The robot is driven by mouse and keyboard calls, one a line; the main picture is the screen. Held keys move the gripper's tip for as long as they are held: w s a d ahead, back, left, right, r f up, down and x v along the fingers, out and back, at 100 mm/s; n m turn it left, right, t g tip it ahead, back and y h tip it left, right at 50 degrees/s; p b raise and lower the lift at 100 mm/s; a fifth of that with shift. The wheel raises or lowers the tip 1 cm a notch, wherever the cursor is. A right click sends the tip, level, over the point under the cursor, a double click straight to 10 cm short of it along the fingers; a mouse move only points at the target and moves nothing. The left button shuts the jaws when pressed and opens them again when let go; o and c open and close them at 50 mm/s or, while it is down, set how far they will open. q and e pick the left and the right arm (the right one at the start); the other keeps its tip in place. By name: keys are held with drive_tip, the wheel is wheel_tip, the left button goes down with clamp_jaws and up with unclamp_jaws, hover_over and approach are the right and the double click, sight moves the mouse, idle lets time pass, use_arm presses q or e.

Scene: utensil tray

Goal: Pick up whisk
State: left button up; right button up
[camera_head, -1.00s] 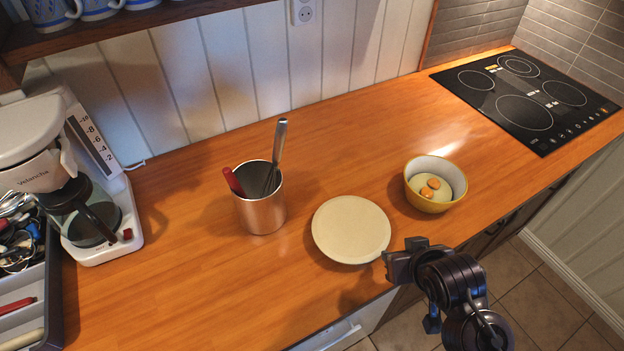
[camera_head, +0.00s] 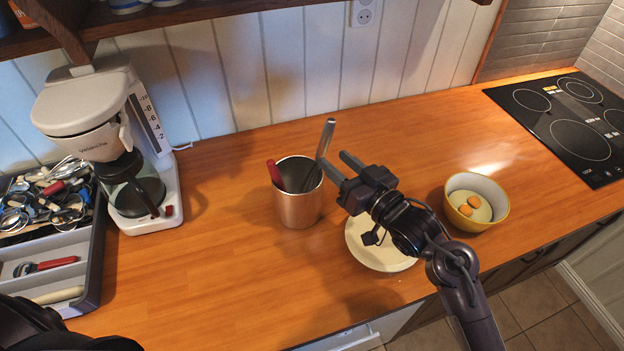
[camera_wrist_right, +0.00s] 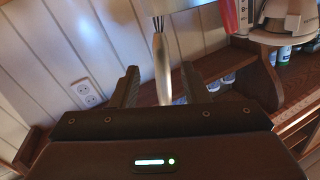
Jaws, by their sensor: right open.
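The whisk (camera_head: 326,138) stands tilted in a metal cup (camera_head: 300,208), its silver handle up and its wire head mostly hidden inside. My right gripper (camera_head: 333,158) is open, with its fingertips right by the handle. In the right wrist view the whisk handle (camera_wrist_right: 161,65) shows between the two open fingers of my right gripper (camera_wrist_right: 160,85). I cannot tell whether a finger touches it. A red-handled utensil (camera_head: 274,173) leans in the same cup on its left side. My left gripper is not seen.
A cream plate (camera_head: 372,255) lies partly under my right arm. A yellow bowl (camera_head: 462,216) with orange-topped contents stands to the right. A coffee maker (camera_head: 150,205) and a utensil tray (camera_head: 97,262) are at the left. The counter between tray and cup is clear.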

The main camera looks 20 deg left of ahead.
sight(325, 153)
drive_tip(key=p+x, duration=0.2)
drive_tip(key=x, duration=0.2)
drive_tip(key=shift+a, duration=0.25)
drive_tip(key=shift+w+a+f, duration=0.1)
drive_tip(key=shift+w+a, duration=0.25)
drive_tip(key=shift+a, duration=0.1)
clamp_jaws()
